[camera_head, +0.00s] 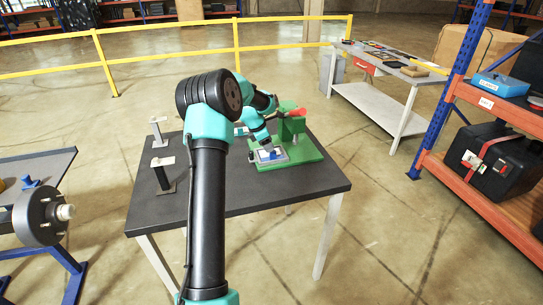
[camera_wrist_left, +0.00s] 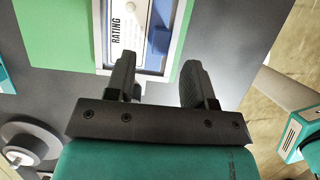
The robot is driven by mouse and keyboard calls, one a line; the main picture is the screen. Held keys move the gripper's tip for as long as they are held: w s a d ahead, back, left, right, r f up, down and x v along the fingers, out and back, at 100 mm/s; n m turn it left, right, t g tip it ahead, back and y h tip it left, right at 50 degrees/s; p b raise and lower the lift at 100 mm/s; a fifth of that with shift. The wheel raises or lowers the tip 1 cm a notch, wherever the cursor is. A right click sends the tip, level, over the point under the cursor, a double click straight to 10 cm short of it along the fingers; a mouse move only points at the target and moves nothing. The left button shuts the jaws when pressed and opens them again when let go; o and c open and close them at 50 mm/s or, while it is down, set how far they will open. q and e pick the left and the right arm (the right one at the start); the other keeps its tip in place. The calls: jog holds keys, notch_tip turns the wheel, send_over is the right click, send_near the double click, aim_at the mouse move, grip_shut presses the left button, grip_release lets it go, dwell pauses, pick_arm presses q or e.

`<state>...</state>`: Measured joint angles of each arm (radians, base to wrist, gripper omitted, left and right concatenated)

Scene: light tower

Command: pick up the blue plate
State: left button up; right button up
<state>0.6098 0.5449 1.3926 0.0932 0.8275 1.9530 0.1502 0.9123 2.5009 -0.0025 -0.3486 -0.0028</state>
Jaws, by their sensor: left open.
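The blue plate (camera_wrist_left: 160,32) shows in the left wrist view as a small blue piece beside a white label marked "RATING", inside a pale metal frame. In the head view it is a small blue patch (camera_head: 270,154) in a grey frame on the green base, partly hidden by my arm. My left gripper (camera_wrist_left: 158,80) is open, its two dark fingers apart, with the blue plate ahead between their tips in the picture. Nothing shows between the fingers, and I cannot tell the gap to the plate. In the head view this gripper (camera_head: 262,143) is above the frame. My right gripper is not in view.
The green fixture (camera_head: 312,152) with a red part stands on the dark table (camera_head: 225,198). A blue and orange rack (camera_head: 447,90) is at the right, and a grey workbench (camera_head: 388,65) behind. The table's front is clear.

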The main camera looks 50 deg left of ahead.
pick_arm(q)
jog(key=shift+x, duration=2.6)
jog(key=shift+c, duration=0.3)
grip_shut()
